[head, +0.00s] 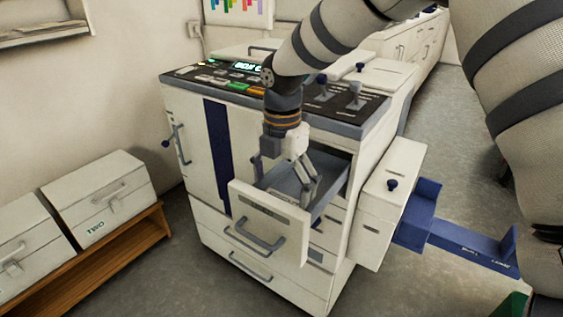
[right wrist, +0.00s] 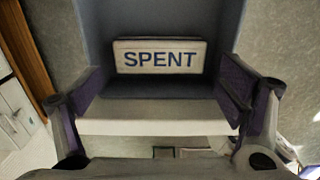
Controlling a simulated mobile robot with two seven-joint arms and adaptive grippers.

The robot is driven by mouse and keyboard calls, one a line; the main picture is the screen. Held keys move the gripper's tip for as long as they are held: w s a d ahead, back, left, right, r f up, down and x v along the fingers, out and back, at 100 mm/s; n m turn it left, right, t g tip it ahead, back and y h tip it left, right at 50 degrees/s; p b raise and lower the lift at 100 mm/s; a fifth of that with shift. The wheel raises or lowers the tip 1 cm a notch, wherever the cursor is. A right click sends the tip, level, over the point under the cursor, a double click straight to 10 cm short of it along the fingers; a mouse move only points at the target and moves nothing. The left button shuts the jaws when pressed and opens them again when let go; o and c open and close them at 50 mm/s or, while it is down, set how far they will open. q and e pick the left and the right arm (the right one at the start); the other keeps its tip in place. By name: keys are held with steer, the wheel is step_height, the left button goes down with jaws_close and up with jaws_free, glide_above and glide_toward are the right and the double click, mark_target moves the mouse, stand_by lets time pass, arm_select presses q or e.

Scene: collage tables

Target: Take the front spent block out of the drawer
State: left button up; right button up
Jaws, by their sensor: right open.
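The drawer (head: 262,212) of the white machine is pulled out, and its blue-grey inside shows in the head view. My right gripper (head: 290,182) points down into the drawer, behind its front panel. In the right wrist view a pale block (right wrist: 160,57) with "SPENT" in dark blue letters lies in the drawer. My right gripper (right wrist: 163,90) is open there, one finger toward each side, with nothing between the fingers. The block lies beyond the fingertips in that picture. My left gripper is not in view.
The machine's control panel (head: 245,82) is above the drawer. A white box with a dark knob (head: 391,185) juts out to the right, with a blue rail (head: 465,240) beyond. White boxes (head: 98,196) stand on a wooden bench (head: 120,247) at left. Floor between is clear.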

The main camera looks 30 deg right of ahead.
mark_target(282, 195)
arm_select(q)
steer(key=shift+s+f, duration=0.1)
arm_select(e)
steer(key=shift+f, duration=1.5)
steer(key=shift+c, duration=0.5)
steer(key=c, duration=0.7)
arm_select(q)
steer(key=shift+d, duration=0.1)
